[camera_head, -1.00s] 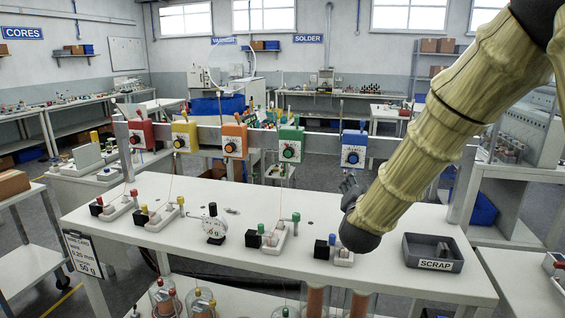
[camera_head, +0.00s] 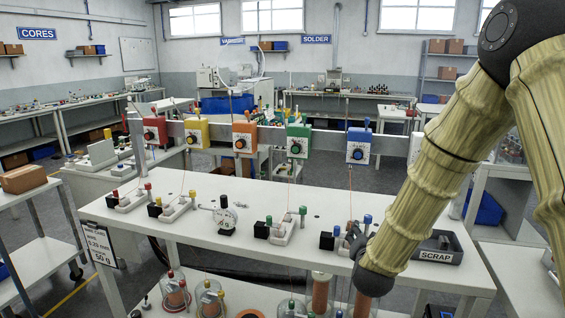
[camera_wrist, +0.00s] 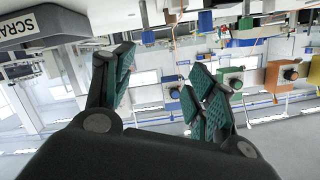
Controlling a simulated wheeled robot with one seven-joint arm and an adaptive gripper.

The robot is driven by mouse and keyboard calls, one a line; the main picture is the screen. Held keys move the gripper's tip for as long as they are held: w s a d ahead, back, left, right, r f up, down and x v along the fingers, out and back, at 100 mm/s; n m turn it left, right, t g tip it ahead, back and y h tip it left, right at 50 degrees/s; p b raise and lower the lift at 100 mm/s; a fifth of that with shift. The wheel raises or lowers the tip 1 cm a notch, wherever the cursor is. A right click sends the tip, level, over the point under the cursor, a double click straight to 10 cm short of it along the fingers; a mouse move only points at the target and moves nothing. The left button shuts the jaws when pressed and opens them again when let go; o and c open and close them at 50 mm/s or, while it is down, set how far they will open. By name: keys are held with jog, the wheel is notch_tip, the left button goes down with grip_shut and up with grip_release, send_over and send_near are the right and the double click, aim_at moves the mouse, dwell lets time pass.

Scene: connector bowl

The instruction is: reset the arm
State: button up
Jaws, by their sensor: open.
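My arm comes in from the upper right of the head view. My gripper (camera_head: 355,238) is low over the right part of the white bench, beside the black block (camera_head: 327,241) of the blue station. It partly hides that station, and I cannot tell whether it touches it. In the wrist view, my gripper (camera_wrist: 163,68) has its two green-padded fingers spread apart with nothing between them. The blue-capped post (camera_head: 367,220) shows just behind the gripper. The grey SCRAP tray (camera_head: 436,257) is right of the gripper, partly hidden by my arm.
Red, yellow, orange, green and blue boxes (camera_head: 361,147) hang from a rail above the bench (camera_head: 270,195). Thin wires run down from several of them. Spools sit below the bench.

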jog(key=s+f+n+g+y, duration=0.1)
jog(key=s+f+g, duration=0.1)
jog(key=s+f, duration=0.55)
jog(key=s+f+n+g, duration=0.25)
jog(key=s+f, duration=0.25)
jog(key=f, duration=0.6)
jog(key=s+f+n+g+y, duration=0.1)
jog(key=s+f+g, duration=0.1)
jog(key=s+f, duration=0.6)
jog(key=s+f+n+g, duration=0.1)
jog(key=s+f+g, duration=0.1)
jog(key=s+f, duration=0.3)
jog(key=s+f+g+y, duration=0.1)
jog(key=s+f+g, duration=0.2)
jog(key=s, duration=1.1)
jog(key=s+f+n+g, duration=0.1)
jog(key=s+f+g, duration=0.2)
jog(key=s+f, duration=0.5)
jog(key=shift+s+a+n, duration=0.35)
jog(key=shift+s, duration=0.3)
